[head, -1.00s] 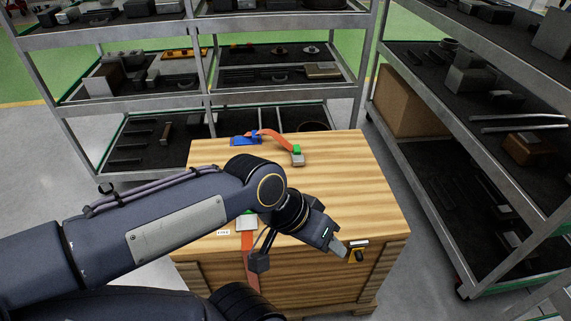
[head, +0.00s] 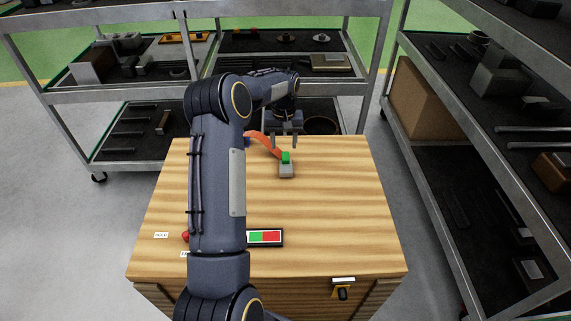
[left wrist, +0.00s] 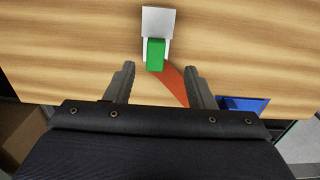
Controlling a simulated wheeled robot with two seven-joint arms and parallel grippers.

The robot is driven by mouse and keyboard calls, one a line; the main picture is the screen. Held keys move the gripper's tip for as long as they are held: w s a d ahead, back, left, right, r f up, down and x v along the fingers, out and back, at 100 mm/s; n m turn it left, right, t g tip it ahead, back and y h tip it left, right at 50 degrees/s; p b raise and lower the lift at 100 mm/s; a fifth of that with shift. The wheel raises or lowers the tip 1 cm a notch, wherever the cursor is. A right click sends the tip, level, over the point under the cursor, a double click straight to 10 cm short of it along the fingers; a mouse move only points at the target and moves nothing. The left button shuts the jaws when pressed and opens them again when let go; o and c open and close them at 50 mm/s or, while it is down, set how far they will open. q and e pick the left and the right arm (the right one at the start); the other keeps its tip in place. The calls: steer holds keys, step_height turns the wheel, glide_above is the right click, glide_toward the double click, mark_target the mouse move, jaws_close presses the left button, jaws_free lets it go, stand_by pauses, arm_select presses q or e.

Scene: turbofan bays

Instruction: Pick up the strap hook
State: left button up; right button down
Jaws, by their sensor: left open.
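The strap hook (head: 286,171) is a small grey block with a green tab at the end of an orange strap (head: 264,144), lying on the wooden crate top near its far side. In the left wrist view the hook (left wrist: 158,20) and its green tab are ahead of the fingertips, roughly centred between them. My left gripper (head: 284,142) is open and empty, above the far edge of the crate, with its fingers pointing down. It also shows in the left wrist view (left wrist: 158,73), over the orange strap. My right gripper is not in view.
A blue piece (left wrist: 243,104) lies by the strap, mostly hidden behind my arm in the head view. A green-and-red panel (head: 265,237) lies near the crate's front. Shelving racks (head: 120,97) stand behind and to the right. The crate's right side (head: 350,200) is clear.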

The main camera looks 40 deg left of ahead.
mark_target(286, 158)
arm_select(q)
steer(key=f, duration=0.7)
steer(key=shift+d+p, duration=0.3)
steer(key=shift+r, duration=0.1)
jaws_close()
